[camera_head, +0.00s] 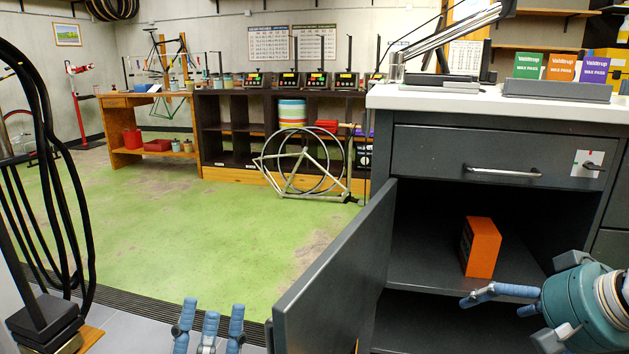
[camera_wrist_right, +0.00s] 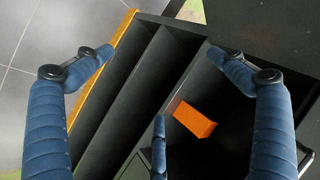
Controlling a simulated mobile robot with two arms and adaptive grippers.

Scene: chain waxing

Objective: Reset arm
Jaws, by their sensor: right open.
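My left gripper (camera_head: 211,318) shows at the bottom edge of the head view. Its blue fingers point up, with nothing seen between them; how far they are spread is unclear. My right gripper (camera_head: 494,302) is at the lower right, in front of the open cabinet (camera_head: 435,226). In the right wrist view the right gripper (camera_wrist_right: 160,75) is open and empty, its fingers wide apart. An orange box (camera_head: 481,248) stands on the cabinet shelf, beyond the right fingers and apart from them. The orange box also shows in the right wrist view (camera_wrist_right: 194,120).
The open cabinet door (camera_head: 335,275) juts out between my two grippers. The white counter (camera_head: 500,108) above carries wax packs (camera_head: 560,68) in a grey holder. Black hoses (camera_head: 50,170) hang at the left. The green floor (camera_head: 190,225) is mostly clear, with a bike frame (camera_head: 300,172) farther back.

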